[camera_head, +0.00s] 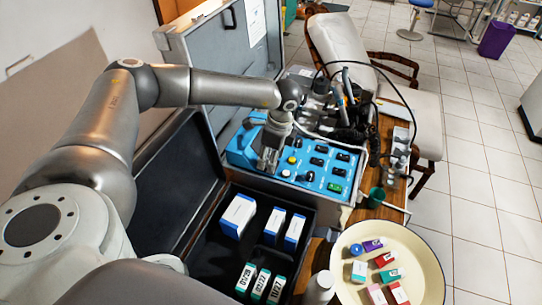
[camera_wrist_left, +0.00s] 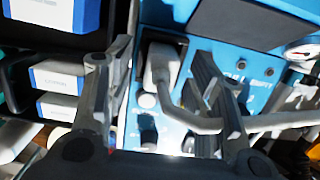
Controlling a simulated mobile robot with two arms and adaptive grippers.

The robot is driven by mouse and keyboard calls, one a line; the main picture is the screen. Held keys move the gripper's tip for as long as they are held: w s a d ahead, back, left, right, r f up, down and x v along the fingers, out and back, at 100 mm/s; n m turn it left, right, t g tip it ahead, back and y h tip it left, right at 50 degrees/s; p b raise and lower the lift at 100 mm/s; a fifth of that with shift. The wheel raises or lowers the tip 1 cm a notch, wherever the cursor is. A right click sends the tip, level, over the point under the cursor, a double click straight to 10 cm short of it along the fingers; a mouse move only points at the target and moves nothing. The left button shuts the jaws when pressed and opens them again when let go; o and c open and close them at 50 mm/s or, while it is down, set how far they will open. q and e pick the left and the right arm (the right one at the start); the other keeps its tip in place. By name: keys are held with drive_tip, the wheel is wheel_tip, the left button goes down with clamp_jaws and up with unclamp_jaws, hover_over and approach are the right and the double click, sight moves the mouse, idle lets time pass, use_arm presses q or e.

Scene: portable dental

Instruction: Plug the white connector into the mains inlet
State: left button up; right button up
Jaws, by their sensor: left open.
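The blue control panel (camera_head: 318,165) sits in the open case and also shows in the left wrist view (camera_wrist_left: 205,55). My left gripper (camera_head: 268,160) points down over the panel's left part. In the left wrist view, my left gripper (camera_wrist_left: 163,55) is open, with one finger on each side of the white connector (camera_wrist_left: 161,64). Gaps show between the connector and both fingers. A pale cable (camera_wrist_left: 200,122) bends from the connector toward the right. My right gripper is not in view.
The dark case compartment (camera_head: 205,262) beside the panel holds several boxes (camera_head: 238,214). A round cream tray (camera_head: 425,265) with small packets stands at the right. Black hoses and handpieces (camera_head: 352,120) crowd the panel's far side.

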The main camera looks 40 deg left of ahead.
use_arm(q)
drive_tip(key=shift+r, duration=0.15)
wheel_tip(320, 180, up, 12)
drive_tip(key=d, duration=0.2)
drive_tip(key=shift+w+f, duration=0.2)
idle(0.3)
